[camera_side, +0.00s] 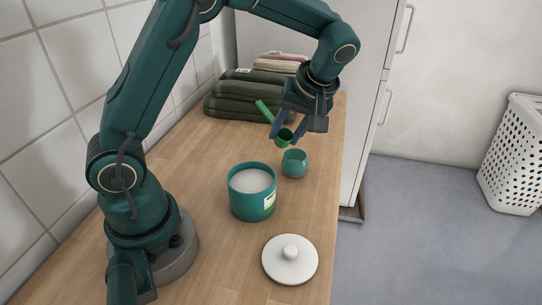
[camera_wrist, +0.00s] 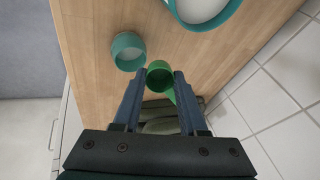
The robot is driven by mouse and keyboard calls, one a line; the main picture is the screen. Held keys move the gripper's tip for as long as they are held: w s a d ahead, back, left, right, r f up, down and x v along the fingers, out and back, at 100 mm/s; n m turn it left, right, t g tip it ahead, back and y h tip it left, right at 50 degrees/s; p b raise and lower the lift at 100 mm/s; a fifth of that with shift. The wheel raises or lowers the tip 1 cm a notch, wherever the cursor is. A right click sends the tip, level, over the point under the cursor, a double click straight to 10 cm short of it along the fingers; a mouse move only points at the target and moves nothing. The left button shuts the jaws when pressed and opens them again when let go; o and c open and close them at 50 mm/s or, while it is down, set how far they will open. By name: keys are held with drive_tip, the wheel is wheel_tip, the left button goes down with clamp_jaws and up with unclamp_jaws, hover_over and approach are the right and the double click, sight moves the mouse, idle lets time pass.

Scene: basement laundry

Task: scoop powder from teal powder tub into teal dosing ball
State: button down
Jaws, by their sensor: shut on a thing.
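The green scoop (camera_side: 284,137) is held in my gripper (camera_side: 289,131), with its handle slanting up to the left. In the wrist view the scoop (camera_wrist: 160,76) sits between the fingertips of my gripper (camera_wrist: 159,82). Its bowl looks dark green inside, with no white powder visible. The teal dosing ball (camera_side: 294,164) stands on the counter just below the scoop. It also shows in the wrist view (camera_wrist: 128,50), left of the scoop; its contents are unclear. The teal powder tub (camera_side: 245,207) stands open nearer the side camera, with white powder inside. Its rim shows in the wrist view (camera_wrist: 190,26).
A white round lid with a knob (camera_side: 290,262) lies on the wooden counter (camera_side: 222,246) in front of the tub. Folded dark green towels (camera_side: 235,103) are stacked behind. A tiled wall (camera_side: 50,120) borders the left. A white basket (camera_side: 515,155) stands on the floor, right.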

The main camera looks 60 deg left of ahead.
drive_tip(key=s+d+r+n+g+h, duration=0.1)
drive_tip(key=s+d+n, duration=0.15)
drive_tip(key=s, duration=0.65)
drive_tip(key=shift+s+d+f+g+y, duration=0.15)
drive_tip(key=shift+f+y, duration=0.3)
drive_tip(key=shift+f, duration=0.55)
drive_tip(key=shift+d+f+g+y, duration=0.1)
drive_tip(key=shift+d+f+y, duration=0.3)
drive_tip(key=shift+f, duration=0.6)
drive_tip(key=shift+s+d+f+g+y, duration=0.15)
drive_tip(key=shift+f+y, duration=0.4)
drive_tip(key=shift+f, duration=1)
wheel_tip(320, 180, up, 7)
drive_tip(key=shift+f, duration=0.2)
drive_tip(key=shift+w, duration=0.1)
